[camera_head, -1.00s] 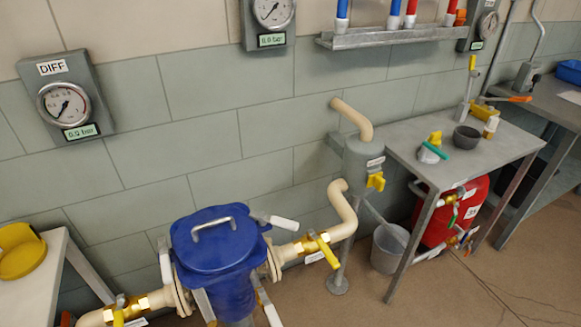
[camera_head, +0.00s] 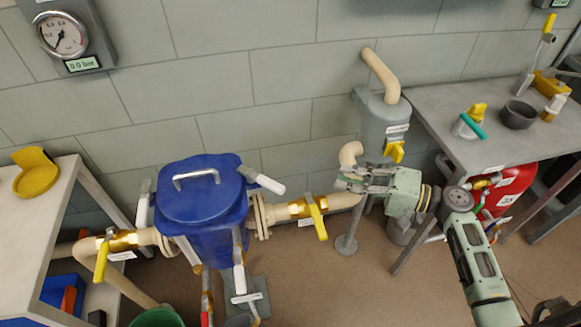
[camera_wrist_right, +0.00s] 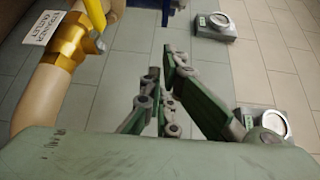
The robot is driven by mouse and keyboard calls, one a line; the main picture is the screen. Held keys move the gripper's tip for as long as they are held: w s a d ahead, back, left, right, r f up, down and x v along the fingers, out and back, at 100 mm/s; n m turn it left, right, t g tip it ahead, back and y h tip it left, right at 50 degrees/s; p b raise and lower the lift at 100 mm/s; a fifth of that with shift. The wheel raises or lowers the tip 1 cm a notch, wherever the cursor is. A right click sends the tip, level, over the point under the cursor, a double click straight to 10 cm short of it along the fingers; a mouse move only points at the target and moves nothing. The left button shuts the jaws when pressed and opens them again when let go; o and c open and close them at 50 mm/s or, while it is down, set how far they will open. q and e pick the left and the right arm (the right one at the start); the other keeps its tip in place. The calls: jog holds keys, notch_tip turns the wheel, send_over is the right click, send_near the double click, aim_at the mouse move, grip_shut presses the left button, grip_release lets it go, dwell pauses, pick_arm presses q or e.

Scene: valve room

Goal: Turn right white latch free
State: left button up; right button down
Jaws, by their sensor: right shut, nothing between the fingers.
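The blue strainer housing (camera_head: 195,215) stands in the middle of the head view, its lid closed with a metal handle on top. The right white latch (camera_head: 264,183) sticks out from the lid's right side, pointing right and slightly down. Other white latches show at the left (camera_head: 143,207) and front (camera_head: 238,265). My right gripper (camera_head: 342,180) is to the right of the right latch, apart from it, above the outlet pipe. In the right wrist view its fingers (camera_wrist_right: 160,82) are shut and empty. A bit of blue housing (camera_wrist_right: 181,5) shows at that view's top edge. My left gripper is not in view.
A brass valve with a yellow handle (camera_head: 316,215) sits on the outlet pipe beneath and left of my right gripper. A grey canister (camera_head: 383,122) and a metal table (camera_head: 440,130) stand behind and right. A bench (camera_head: 35,225) stands at left.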

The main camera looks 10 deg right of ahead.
aim_at(261, 181)
pick_arm(q)
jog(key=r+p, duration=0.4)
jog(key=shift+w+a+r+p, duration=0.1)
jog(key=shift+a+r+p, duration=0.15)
jog(key=shift+p, duration=0.1)
pick_arm(e)
jog(key=w+a+r, duration=0.2)
jog(key=a, duration=1)
jog(key=shift+w+a, duration=0.15)
jog(key=shift+w, duration=0.15)
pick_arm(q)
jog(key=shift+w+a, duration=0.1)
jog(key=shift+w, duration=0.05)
pick_arm(e)
jog(key=shift+a+r, duration=0.1)
jog(key=shift+a, duration=0.1)
